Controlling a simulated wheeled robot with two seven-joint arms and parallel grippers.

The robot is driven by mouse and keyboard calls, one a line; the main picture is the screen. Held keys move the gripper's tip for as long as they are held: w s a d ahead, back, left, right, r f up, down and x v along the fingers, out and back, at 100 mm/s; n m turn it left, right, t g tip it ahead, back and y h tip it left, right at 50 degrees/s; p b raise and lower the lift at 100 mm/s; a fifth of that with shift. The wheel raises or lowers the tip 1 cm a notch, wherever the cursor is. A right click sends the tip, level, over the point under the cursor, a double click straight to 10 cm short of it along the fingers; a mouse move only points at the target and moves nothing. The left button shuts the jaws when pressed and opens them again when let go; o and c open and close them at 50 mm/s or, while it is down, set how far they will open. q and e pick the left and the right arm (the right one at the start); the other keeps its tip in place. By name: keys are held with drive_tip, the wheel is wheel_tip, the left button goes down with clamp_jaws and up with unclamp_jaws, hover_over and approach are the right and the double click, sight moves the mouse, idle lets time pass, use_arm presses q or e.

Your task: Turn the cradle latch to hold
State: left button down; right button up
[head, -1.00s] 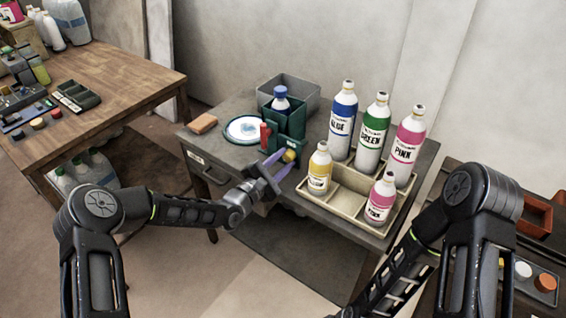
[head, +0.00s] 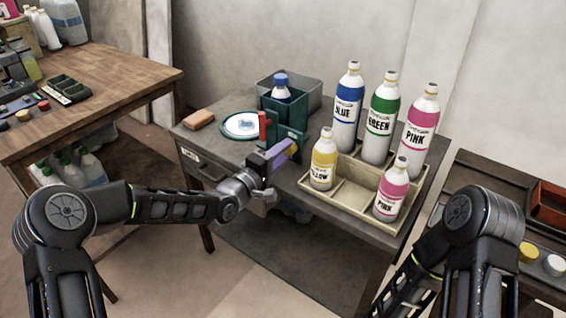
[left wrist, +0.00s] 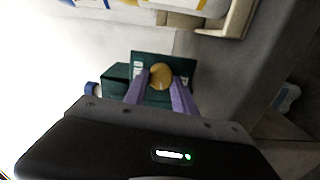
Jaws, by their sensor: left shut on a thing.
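The dark green cradle (head: 292,117) stands on the grey table and holds a bottle with a blue cap (head: 281,79). A round yellow knob (left wrist: 161,76), which looks like the cradle latch, sits on the cradle's face. My left gripper (head: 289,150) has purple fingers and is shut on this knob. In the left wrist view the purple fingers (left wrist: 160,88) lie on both sides of the knob. In the head view the fingers mostly hide the knob. A red part (head: 264,126) stands upright at the cradle's left side. My right gripper is outside both views.
A cream tray (head: 346,196) with blue, green, yellow and pink bottles stands close to the right of my left gripper. A white round dish (head: 238,127) and an orange-brown block (head: 199,119) lie left of the cradle. A grey bin (head: 309,88) stands behind it.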

use_arm(q)
drive_tip(key=m+b, duration=0.7)
drive_tip(key=shift+d+f, duration=0.1)
drive_tip(key=shift+f, duration=0.1)
drive_tip(key=m+b, duration=0.4)
drive_tip(key=m, duration=0.1)
drive_tip(key=shift+s+r, duration=0.1)
drive_tip(key=m+b, duration=0.3)
drive_tip(key=shift+d+m, duration=0.1)
drive_tip(key=shift+m, duration=0.2)
drive_tip(key=m+b, duration=0.2)
drive_tip(key=m, duration=0.1)
drive_tip(key=shift+r+m+b, duration=0.15)
drive_tip(key=shift+m+b, duration=0.5)
drive_tip(key=shift+m, duration=0.05)
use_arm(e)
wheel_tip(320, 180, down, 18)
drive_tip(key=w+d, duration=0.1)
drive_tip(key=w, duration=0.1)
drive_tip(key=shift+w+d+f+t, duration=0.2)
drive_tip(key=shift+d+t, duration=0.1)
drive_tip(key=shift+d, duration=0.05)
use_arm(q)
drive_tip(key=c, duration=1)
unclamp_jaws()
drive_tip(key=shift+r, duration=0.1)
drive_tip(key=shift+c, duration=0.2)
